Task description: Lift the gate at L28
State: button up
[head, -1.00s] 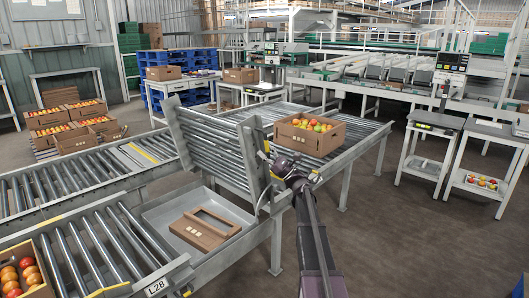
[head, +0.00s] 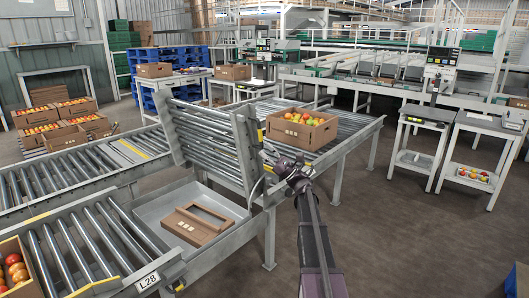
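The gate (head: 204,142) is a roller section of the conveyor line, tilted up steeply, its near edge raised above a grey tray-like gap (head: 165,207). The label L28 (head: 147,281) is on the conveyor frame at the lower left. My gripper (head: 268,156) is at the right side rail of the raised gate, close to or touching it. The fingers are small and partly hidden against the rail, so I cannot tell whether they are shut on it.
A brown carton piece (head: 198,224) lies in the gap under the gate. Another tomato crate (head: 14,262) is at the lower left. Open floor (head: 400,225) lies to the right.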

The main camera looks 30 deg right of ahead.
jog(key=b+v, duration=0.6)
jog(key=v, duration=0.4)
jog(key=shift+s+f+b, duration=0.25)
jog(key=shift+b, duration=0.1)
dwell(0.9)
dwell(0.7)
jog(key=s+a+f+n+g+h+p, duration=0.15)
jog(key=a+f+n+g, duration=0.3)
jog(key=a, duration=0.45)
jog(key=s+a+f+n+g+h+p, duration=0.1)
jog(key=s+a+f+n+g+h, duration=0.25)
jog(key=a, duration=0.55)
jog(key=a+f+n+g+h+p, duration=0.1)
jog(key=a+f+n+g, duration=0.25)
jog(key=a+f, duration=0.4)
jog(key=s+a+f+n+g+h+p, duration=0.2)
jog(key=s+a+f+n+g+h, duration=0.15)
jog(key=s+n+h, duration=0.35)
jog(key=s+a+f+n+g+h+p, duration=0.1)
jog(key=s+a+f+n+g+h, duration=0.15)
jog(key=s+f+n+h, duration=0.55)
notch_tip(320, 180, up, 41)
jog(key=s+m+y+p, duration=0.1)
jog(key=s+m+p, duration=0.1)
jog(key=p, duration=3.6)
jog(key=shift+d+m+y, duration=0.4)
jog(key=shift+d+m, duration=0.05)
jog(key=shift+m, duration=0.3)
